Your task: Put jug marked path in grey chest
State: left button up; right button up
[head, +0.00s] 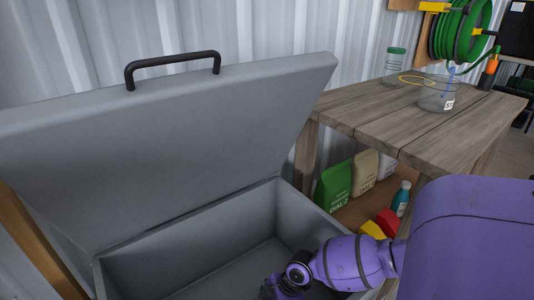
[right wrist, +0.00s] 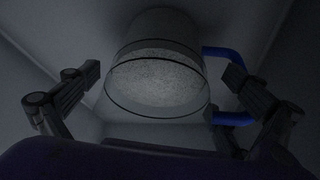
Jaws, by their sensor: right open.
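The grey chest (head: 284,215) stands open, its lid (head: 190,125) tilted back with a black handle on top. My right arm reaches down into the chest's right part, and its gripper (head: 283,289) is cut off by the bottom edge of the head view. In the right wrist view a clear jug (right wrist: 155,85) with a blue handle (right wrist: 232,118) is inside the chest. The open fingers of my right gripper (right wrist: 165,78) are on either side of it, apart from its wall. No marking on this jug is readable. My left gripper is out of view.
A wooden table (head: 420,125) stands right of the chest, bearing a clear labelled vessel (head: 438,97) and a green-lidded jar (head: 394,63). Bags (head: 335,184) and a teal bottle (head: 401,197) sit on its lower shelf. A green hose reel (head: 460,30) hangs behind.

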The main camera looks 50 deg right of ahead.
jog(key=p+v, duration=0.4)
jog(key=v, duration=0.8)
jog(key=shift+r, duration=0.15)
jog(key=shift+a, duration=0.1)
dwell(0.7)
